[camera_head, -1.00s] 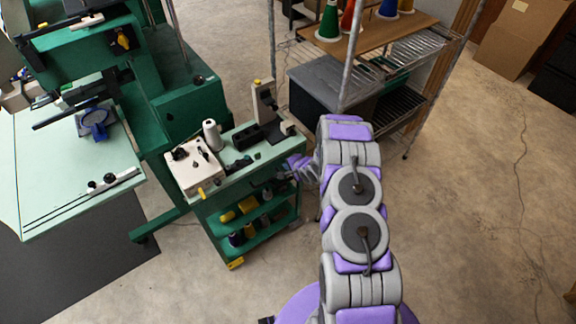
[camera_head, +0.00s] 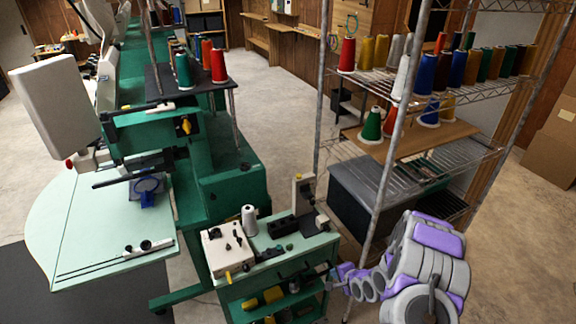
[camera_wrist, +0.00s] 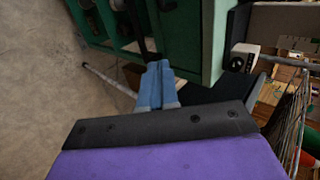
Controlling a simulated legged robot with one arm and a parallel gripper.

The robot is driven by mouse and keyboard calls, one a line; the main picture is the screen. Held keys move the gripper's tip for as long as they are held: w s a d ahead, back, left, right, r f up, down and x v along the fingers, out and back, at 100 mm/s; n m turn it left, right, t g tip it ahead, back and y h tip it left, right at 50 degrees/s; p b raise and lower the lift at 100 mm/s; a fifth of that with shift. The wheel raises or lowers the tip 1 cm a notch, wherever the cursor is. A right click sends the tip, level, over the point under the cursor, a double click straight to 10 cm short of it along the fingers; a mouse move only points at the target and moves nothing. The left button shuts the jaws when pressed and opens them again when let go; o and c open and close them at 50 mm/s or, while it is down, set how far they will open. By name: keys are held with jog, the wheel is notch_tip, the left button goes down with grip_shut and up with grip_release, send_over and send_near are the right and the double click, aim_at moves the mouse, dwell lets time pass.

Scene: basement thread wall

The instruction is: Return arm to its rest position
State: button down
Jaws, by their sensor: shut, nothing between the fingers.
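My arm stands at the lower right of the head view, beside the green cart (camera_head: 262,268). It is folded, with its small purple and grey end links close to the cart's right side. My gripper (camera_wrist: 158,70) shows in the wrist view as two blue fingers side by side, shut with nothing between them. The green cart shelving stands beyond the fingers in that view. In the head view the fingertips are too small to make out clearly.
A wire shelf rack (camera_head: 478,150) with several thread cones stands behind my arm. A grey bin (camera_head: 352,185) sits low in it. The green embroidery machine with its pale table (camera_head: 95,235) is at left. Bare floor (camera_head: 275,110) lies between machine and rack.

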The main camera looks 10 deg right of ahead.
jog(key=s+a+r+n+g+h, duration=0.1)
jog(key=s+r+n+g+h, duration=0.25)
jog(key=r, duration=0.75)
jog(key=s+a+r+n+g, duration=0.15)
jog(key=s+r+n, duration=0.25)
jog(key=s+r, duration=0.5)
jog(key=s+a+r+n+g, duration=0.2)
jog(key=s+r, duration=0.3)
jog(key=s, duration=0.4)
jog(key=s+a+r+n+g, duration=0.2)
jog(key=s+a+r, duration=0.2)
jog(key=s, duration=0.6)
jog(key=s+a+r+n+g, duration=0.1)
jog(key=s+a+r+n, duration=0.1)
jog(key=s+r, duration=0.6)
jog(key=shift+s+a+n+g, duration=0.4)
jog(key=shift+s+n, duration=0.05)
jog(key=shift+s, duration=0.4)
jog(key=shift+r+y, duration=0.1)
jog(key=shift+y, duration=0.15)
